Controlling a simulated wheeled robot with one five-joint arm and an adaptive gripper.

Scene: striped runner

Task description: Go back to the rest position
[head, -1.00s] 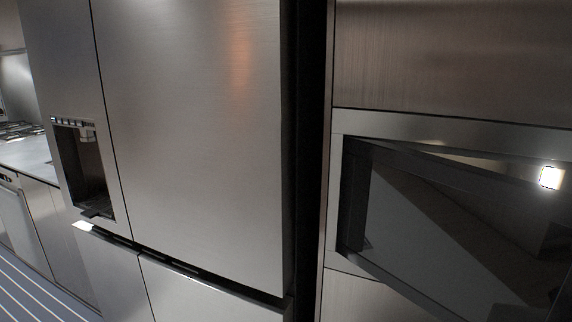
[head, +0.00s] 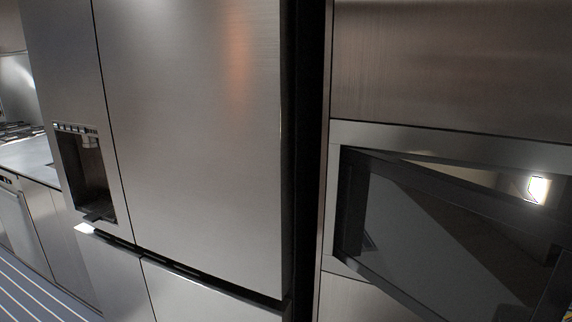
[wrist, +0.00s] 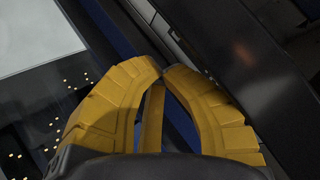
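My gripper (wrist: 163,71) shows in the wrist view with two ridged yellow fingers. Their tips meet or almost meet, and nothing shows between them. A pale panel lies to the upper left of the fingers and a dark metallic surface to the right; the fingers look apart from both. In the head view the gripper cannot be made out clearly; a small yellowish patch shows at the lower right corner.
A steel fridge (head: 190,130) with a dispenser recess (head: 85,170) fills the left and middle. At right, a built-in appliance's dark glass door (head: 430,240) stands ajar, slanting outward. Striped floor (head: 35,295) shows at lower left.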

